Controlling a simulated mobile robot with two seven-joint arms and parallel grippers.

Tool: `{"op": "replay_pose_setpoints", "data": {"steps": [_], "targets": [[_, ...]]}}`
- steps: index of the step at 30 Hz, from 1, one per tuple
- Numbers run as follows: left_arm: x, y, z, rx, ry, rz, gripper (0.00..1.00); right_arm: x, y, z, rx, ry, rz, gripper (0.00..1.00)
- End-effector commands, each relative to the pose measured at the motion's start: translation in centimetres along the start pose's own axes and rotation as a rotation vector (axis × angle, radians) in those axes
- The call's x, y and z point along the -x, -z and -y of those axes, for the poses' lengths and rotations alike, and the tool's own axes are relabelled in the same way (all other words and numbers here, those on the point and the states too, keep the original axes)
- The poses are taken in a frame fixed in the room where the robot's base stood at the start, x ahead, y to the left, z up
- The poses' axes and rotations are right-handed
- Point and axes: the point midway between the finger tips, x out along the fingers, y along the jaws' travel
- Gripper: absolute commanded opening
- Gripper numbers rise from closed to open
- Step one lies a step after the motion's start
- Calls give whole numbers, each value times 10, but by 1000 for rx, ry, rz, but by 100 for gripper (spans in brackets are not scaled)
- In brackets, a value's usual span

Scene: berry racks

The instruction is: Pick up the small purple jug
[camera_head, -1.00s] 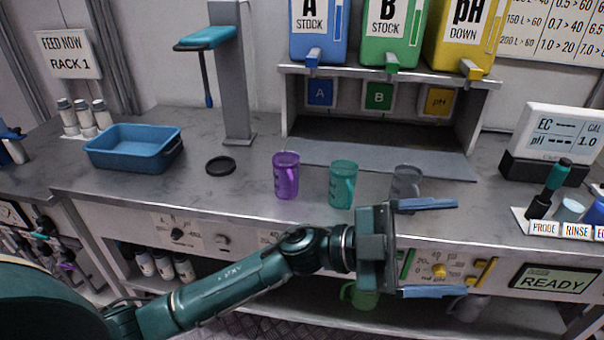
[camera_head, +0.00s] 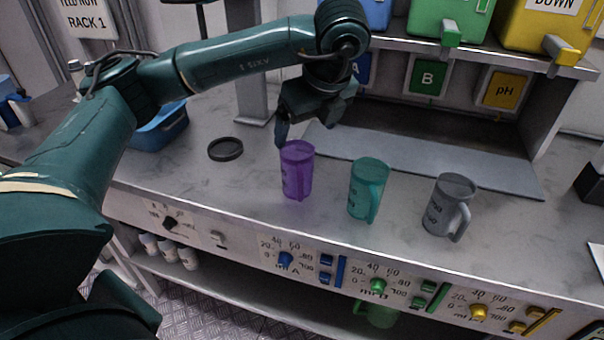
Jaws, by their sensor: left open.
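The small purple jug (camera_head: 297,174) stands upright on the grey counter, left of a teal jug (camera_head: 366,190) and a grey jug (camera_head: 449,207). My left gripper (camera_head: 300,138) points down just above and behind the purple jug's rim. It is open and holds nothing; one finger shows close to the rim's left side. I cannot tell whether it touches the jug. My right gripper is not in view.
A black round lid (camera_head: 225,149) lies left of the purple jug. A blue tray (camera_head: 162,131) is partly hidden behind my left arm. The dispenser shelf (camera_head: 545,118) stands behind the jugs. The counter's front edge carries knobs and labels.

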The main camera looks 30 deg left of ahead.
Motion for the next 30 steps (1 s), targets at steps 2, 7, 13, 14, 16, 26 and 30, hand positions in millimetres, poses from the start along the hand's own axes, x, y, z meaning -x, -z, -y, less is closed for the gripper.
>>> {"op": "replay_pose_setpoints", "data": {"steps": [2,7,13,14,16,26,30], "targets": [[-22,3,-1,-2,-6,-6,86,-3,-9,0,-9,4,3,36],[-49,4,0,-5,-2,-7,86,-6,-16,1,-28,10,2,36],[-61,3,0,-5,0,-6,86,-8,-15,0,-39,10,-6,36],[-64,3,0,-6,-1,-7,86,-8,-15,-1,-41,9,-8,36],[-73,5,1,-5,-2,-8,86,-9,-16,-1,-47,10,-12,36],[-109,5,2,-5,-1,-6,86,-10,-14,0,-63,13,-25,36],[-110,5,2,-6,1,-6,86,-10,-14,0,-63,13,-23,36]]}}
